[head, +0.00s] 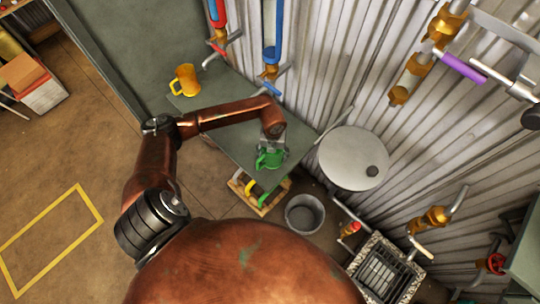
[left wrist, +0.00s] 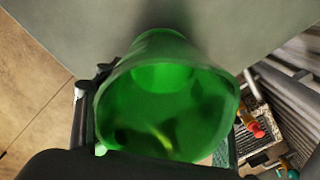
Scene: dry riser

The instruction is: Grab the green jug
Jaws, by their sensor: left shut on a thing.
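The green jug (head: 269,160) is at the end of my left arm in the head view, at the near end of the grey-green table. My left gripper (head: 272,146) is shut on it and partly covers it. In the left wrist view the jug (left wrist: 165,100) fills the middle, its open mouth towards the camera. Dark finger parts show on both sides of it. I cannot tell whether the jug touches the table. My right gripper is in neither view.
An orange jug (head: 185,80) stands at the table's (head: 215,97) far end. A low wooden crate (head: 258,200) with yellow and green handle shapes sits near the table's near end. A grey bucket (head: 305,214) and round grey disc (head: 353,158) are to the right, before a corrugated wall with pipes.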

